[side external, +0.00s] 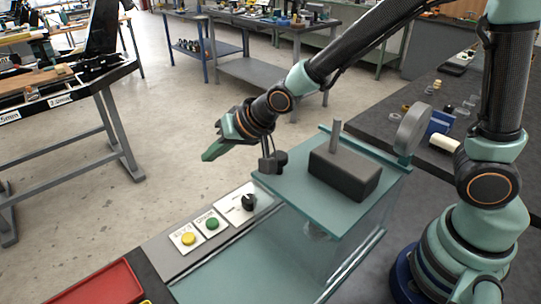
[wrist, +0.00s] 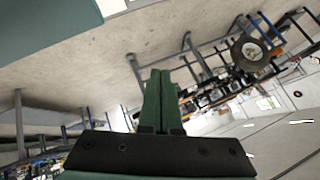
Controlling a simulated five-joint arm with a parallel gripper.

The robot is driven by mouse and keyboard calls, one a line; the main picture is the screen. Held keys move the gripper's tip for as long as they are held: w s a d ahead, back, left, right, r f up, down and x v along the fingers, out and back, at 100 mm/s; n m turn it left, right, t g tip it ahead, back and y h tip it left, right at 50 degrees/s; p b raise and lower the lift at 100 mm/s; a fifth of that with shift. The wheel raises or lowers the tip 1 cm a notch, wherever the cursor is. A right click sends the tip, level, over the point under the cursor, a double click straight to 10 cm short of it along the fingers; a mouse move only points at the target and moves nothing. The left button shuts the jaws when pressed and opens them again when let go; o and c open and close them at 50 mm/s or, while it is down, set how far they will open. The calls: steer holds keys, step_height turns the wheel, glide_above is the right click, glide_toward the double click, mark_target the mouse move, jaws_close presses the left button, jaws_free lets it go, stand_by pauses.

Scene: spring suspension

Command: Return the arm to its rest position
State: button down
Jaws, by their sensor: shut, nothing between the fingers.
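My gripper (side external: 210,153) is at the end of my raised, outstretched arm in the side external view. It hangs in open air to the left of the teal stand (side external: 290,200), above the level of the control panel. Its green fingers are together and hold nothing. In the wrist view the two fingers of my gripper (wrist: 160,75) lie side by side, pointing out over the floor.
A dark block with an upright grey post (side external: 345,172) sits on the teal stand. A panel with yellow and green buttons and a black knob (side external: 249,202) lies below my gripper. A red tray (side external: 100,285) is at lower left. Open floor lies left.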

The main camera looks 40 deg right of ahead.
steer(key=s+d+r+m+h, duration=0.1)
steer(key=d+r, duration=0.3)
steer(key=d, duration=0.2)
steer(key=s+d+r+h, duration=0.1)
steer(key=d+r, duration=0.2)
steer(key=d, duration=0.4)
steer(key=s+d+n, duration=0.1)
steer(key=s, duration=0.3)
steer(key=s+d+r+n+g+h, duration=0.1)
steer(key=s+d, duration=0.1)
steer(key=s, duration=0.2)
steer(key=s+d+r+n+g, duration=0.1)
steer(key=s+d, duration=0.1)
steer(key=s, duration=0.2)
steer(key=shift+s+d+r+n, duration=0.1)
steer(key=shift+s+n, duration=0.3)
steer(key=shift+s+d+g, duration=0.1)
steer(key=shift+s+g, duration=0.2)
steer(key=shift+s, duration=0.2)
